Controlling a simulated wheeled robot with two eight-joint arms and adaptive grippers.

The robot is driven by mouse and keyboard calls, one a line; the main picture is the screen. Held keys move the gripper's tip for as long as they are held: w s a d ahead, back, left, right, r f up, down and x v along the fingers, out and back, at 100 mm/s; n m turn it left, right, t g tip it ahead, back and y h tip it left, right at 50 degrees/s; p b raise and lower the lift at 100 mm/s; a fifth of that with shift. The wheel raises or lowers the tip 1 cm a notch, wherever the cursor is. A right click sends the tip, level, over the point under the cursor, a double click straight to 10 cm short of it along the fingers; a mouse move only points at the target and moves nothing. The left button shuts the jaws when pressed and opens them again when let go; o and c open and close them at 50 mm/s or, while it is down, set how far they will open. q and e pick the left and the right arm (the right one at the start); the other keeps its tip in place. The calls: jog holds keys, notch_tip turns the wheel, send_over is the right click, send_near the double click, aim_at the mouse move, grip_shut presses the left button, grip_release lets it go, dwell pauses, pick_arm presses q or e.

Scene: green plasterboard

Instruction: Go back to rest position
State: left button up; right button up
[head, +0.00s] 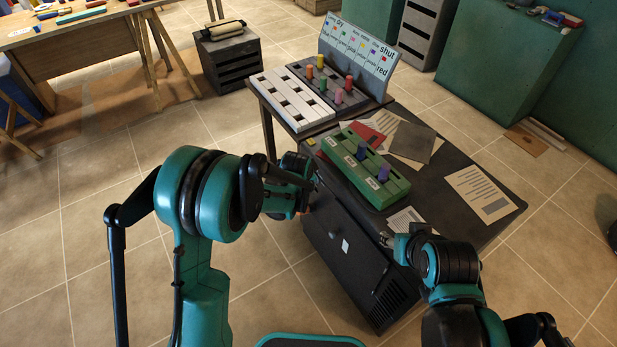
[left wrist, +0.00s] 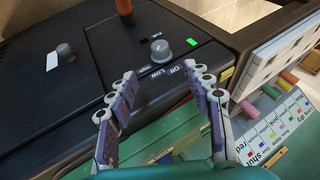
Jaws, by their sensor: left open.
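My left arm comes in from the left in the head view, and its gripper (head: 308,180) is at the near left edge of the dark table. In the left wrist view this gripper (left wrist: 160,76) has its two fingers apart with nothing between them. A grey knob (left wrist: 160,50) on a black machine (left wrist: 90,90) shows just beyond the fingertips, apart from them as far as I can tell. My right gripper (head: 388,240) is low at the table's near edge, small and partly hidden by its own wrist; its finger state is unclear.
A green slotted block (head: 370,186) with blue and purple pegs stands on the table (head: 465,160). Behind are a white slotted board (head: 285,92), a grey board (head: 325,103) with coloured pegs and a label sign (head: 362,50). Tiled floor (head: 95,230) is open at left.

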dwell(0.5)
pick_arm(q)
jog(key=s+a+r+n, duration=0.3)
jog(key=s+a+r, duration=0.1)
jog(key=s+r, duration=0.3)
jog(key=s+a+r+n, duration=0.2)
jog(key=s+a+r, duration=0.2)
jog(key=s+r, duration=0.3)
jog(key=s+a+r+n, duration=0.1)
jog(key=s+a+n, duration=0.1)
jog(key=s, duration=0.6)
jog(key=s+a+r+n+y, duration=0.1)
jog(key=s+a+n, duration=0.2)
jog(key=s, duration=0.4)
jog(key=shift+s+r+n, duration=0.25)
jog(key=shift+s+n, duration=0.15)
jog(key=shift+n, duration=0.3)
